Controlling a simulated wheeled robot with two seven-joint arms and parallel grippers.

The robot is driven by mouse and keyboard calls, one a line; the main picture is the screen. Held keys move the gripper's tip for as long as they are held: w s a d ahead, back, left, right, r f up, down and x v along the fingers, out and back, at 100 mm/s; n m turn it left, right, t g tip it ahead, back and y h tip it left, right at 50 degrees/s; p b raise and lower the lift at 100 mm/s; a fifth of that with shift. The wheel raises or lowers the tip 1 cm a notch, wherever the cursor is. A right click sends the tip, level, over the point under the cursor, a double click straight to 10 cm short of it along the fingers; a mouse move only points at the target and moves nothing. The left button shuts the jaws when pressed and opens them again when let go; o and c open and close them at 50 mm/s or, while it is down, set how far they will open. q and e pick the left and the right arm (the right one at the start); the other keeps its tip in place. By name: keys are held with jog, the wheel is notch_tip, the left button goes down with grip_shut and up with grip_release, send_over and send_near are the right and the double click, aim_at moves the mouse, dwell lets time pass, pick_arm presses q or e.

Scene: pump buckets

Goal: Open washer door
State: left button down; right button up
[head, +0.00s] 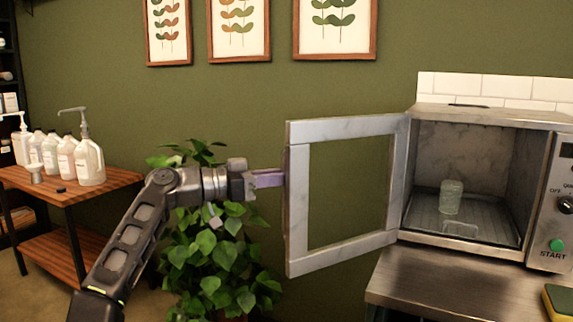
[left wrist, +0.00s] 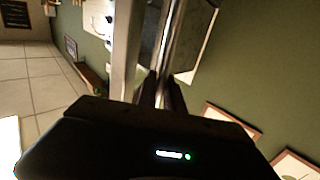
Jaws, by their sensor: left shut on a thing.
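The washer (head: 480,110) is a metal box on the counter at the right of the head view. Its framed door (head: 298,210) stands swung wide open to the left, and the wall shows through its window. My left gripper (head: 280,178) reaches the door's outer left edge and is shut there on the door handle, which is mostly hidden by the fingers. In the left wrist view the dark fingers (left wrist: 161,92) close at the metal edge of the door. Inside the washer a clear glass (head: 451,197) stands on a rack (head: 480,228). My right gripper is not in view.
A steel counter (head: 440,280) carries the washer; a green start button (head: 556,245) is at its right. A leafy plant (head: 222,255) stands below my left arm. A wooden table (head: 110,187) with several white bottles (head: 90,162) is at the left.

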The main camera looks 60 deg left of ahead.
pick_arm(q)
jog(key=shift+w+a+r+h, duration=0.1)
jog(key=shift+a+h, duration=0.2)
jog(key=shift+a, duration=0.05)
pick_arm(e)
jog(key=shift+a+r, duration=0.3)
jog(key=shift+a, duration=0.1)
pick_arm(q)
jog(key=c, duration=1.7)
grip_release()
jog(key=shift+c, duration=0.2)
jog(key=v, duration=0.7)
jog(key=shift+s, duration=0.35)
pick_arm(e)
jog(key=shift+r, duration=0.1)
